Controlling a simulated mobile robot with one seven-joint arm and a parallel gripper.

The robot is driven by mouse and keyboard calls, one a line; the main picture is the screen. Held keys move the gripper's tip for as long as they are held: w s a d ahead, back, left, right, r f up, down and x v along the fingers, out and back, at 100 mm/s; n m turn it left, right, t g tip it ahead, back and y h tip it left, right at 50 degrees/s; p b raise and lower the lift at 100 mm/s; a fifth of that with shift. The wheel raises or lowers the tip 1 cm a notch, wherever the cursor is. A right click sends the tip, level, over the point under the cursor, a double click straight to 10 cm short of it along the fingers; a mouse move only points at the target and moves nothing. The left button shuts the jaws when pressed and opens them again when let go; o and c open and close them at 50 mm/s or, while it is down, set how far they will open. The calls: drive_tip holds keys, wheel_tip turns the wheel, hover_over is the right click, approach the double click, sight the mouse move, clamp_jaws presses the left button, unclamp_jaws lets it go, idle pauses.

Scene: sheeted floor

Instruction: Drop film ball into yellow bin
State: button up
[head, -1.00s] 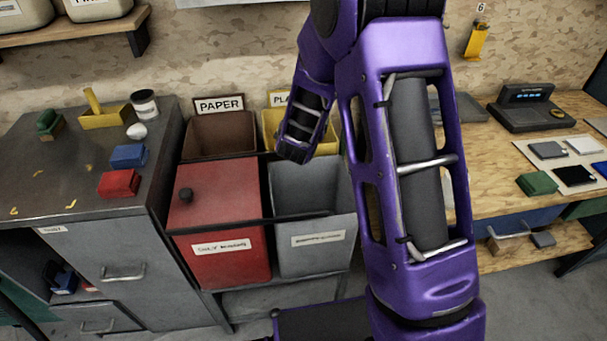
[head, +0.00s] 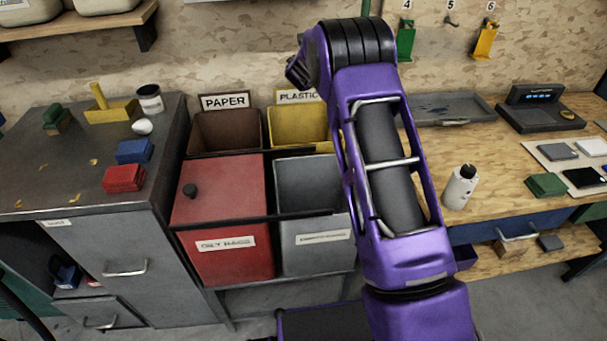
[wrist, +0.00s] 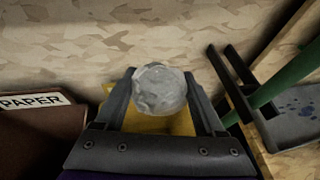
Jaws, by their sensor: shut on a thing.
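The film ball (wrist: 159,90) is a crumpled, whitish translucent ball. In the wrist view my gripper (wrist: 160,88) is shut on it, one finger on each side. The yellow bin (head: 296,126) stands at the back right of the bin group in the head view, under a sign reading PLASTIC. In the wrist view the yellow bin (wrist: 150,122) shows behind and below the ball, partly hidden by the ball and fingers. The ball is held above it; how high I cannot tell. In the head view my arm hides the gripper and ball.
A brown PAPER bin (head: 225,133) stands left of the yellow one. A red lidded bin (head: 218,210) and a grey bin (head: 308,190) stand in front. A workbench (head: 485,165) with a white bottle (head: 460,187) is at right, a grey cabinet (head: 85,235) at left.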

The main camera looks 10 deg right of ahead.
wheel_tip(320, 180, down, 5)
drive_tip(key=shift+r+b, duration=0.15)
drive_tip(key=shift+b, duration=1.05)
drive_tip(key=o, duration=1.3)
drive_tip(key=shift+s, duration=0.15)
drive_tip(key=b+v, duration=0.1)
drive_tip(key=v, duration=1.6)
drive_tip(key=shift+a+r, duration=0.1)
drive_tip(key=shift+r, duration=0.1)
